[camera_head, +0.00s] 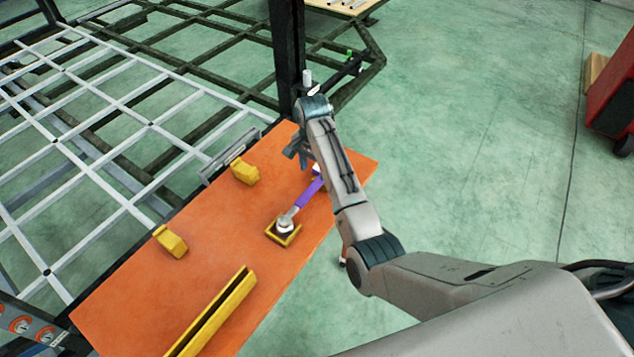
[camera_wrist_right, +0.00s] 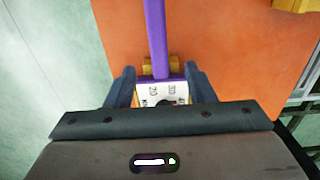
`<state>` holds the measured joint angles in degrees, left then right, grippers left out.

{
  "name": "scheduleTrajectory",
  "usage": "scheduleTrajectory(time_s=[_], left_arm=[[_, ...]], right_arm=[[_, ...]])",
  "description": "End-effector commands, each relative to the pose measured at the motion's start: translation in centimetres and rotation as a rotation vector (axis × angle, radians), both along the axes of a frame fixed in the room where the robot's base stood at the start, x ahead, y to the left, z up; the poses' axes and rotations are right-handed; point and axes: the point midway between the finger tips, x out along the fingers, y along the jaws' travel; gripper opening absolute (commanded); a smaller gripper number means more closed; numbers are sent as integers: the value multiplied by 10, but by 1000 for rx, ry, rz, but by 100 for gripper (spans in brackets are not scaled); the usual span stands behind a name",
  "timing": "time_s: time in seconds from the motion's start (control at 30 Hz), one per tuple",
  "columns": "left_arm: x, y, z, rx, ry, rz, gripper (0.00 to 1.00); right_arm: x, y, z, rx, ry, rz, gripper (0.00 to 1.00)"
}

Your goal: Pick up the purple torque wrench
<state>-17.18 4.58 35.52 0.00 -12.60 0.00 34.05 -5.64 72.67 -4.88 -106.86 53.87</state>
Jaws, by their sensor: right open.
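The purple torque wrench (camera_head: 309,193) lies over the orange table, with its round silver head at a square yellow holder (camera_head: 284,234). Its other end is partly hidden by my right arm. In the right wrist view the purple shaft (camera_wrist_right: 156,40) runs down to a white marked part (camera_wrist_right: 162,92) between my fingers. My right gripper (camera_head: 298,150) is above the far end of the table. In the right wrist view its two fingers (camera_wrist_right: 160,88) are open, one on each side of the wrench's marked end. Contact cannot be told. My left gripper is not in view.
The orange table (camera_head: 150,287) also bears two yellow blocks (camera_head: 245,171) (camera_head: 171,241) and a long yellow channel (camera_head: 213,318). A dark post (camera_head: 287,60) stands at its far end. White and dark chassis frames lie left and behind. Green floor is open on the right, before a red cabinet (camera_head: 612,95).

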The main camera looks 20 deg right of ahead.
Motion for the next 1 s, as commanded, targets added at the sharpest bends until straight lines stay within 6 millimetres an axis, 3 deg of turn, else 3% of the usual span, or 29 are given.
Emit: scheduleTrajectory(time_s=[0.27, 0.6, 0.87, 0.9, 1.0], left_arm=[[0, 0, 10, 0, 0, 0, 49], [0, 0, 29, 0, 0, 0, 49], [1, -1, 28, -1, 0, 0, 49], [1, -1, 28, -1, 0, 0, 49], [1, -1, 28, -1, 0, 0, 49]], right_arm=[[0, -2, -23, 0, 2, 0, 49], [2, -5, -66, 0, 0, 1, 49], [2, -5, -71, 0, -1, 1, 49], [2, -5, -71, 0, -1, 1, 47], [2, -5, -71, 0, -1, 1, 28]])
